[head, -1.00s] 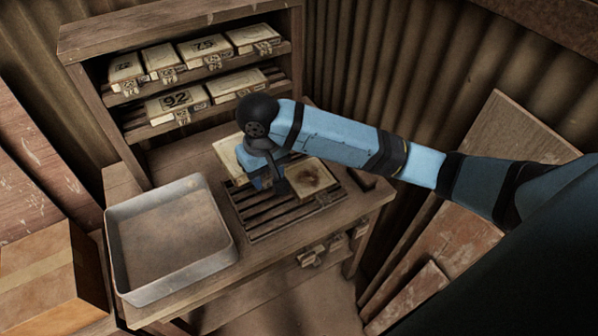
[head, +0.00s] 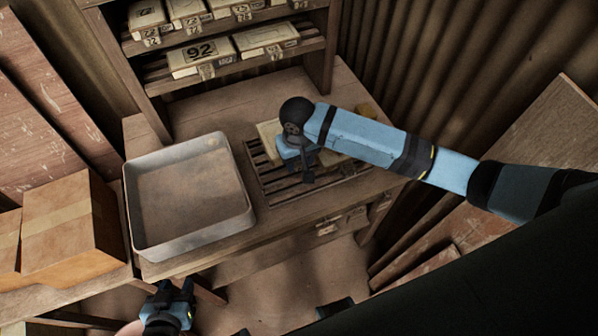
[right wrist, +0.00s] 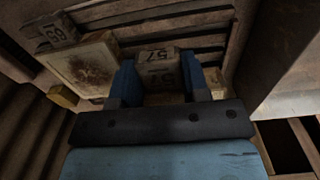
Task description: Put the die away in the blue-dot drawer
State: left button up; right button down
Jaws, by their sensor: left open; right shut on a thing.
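My right gripper (head: 300,172) is low over the slatted rack on the bench. In the right wrist view its blue fingers (right wrist: 165,85) are shut on a block marked 57 (right wrist: 160,60), which I take for the die. A pale plate (head: 268,130) shows beside the gripper; whether it joins the block is unclear. A second stained plate (right wrist: 85,68) with a tag marked 63 (right wrist: 55,28) lies beside it. My left gripper (head: 172,292) is open and empty, low in front of the bench. Drawer fronts (head: 327,226) show under the bench edge; no blue dot can be made out.
A grey metal tray (head: 248,215) stands on the bench left of the slatted rack (head: 262,178). Shelves behind hold several tagged plates, one marked 92 (head: 200,55). A small yellow block (head: 368,110) lies behind my right arm. Cardboard boxes (head: 70,225) stand at left.

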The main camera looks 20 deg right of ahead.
aim_at(299, 180)
jog(key=shift+f, duration=3.5)
jog(key=shift+f, duration=0.1)
jog(key=c, duration=0.6)
grip_release()
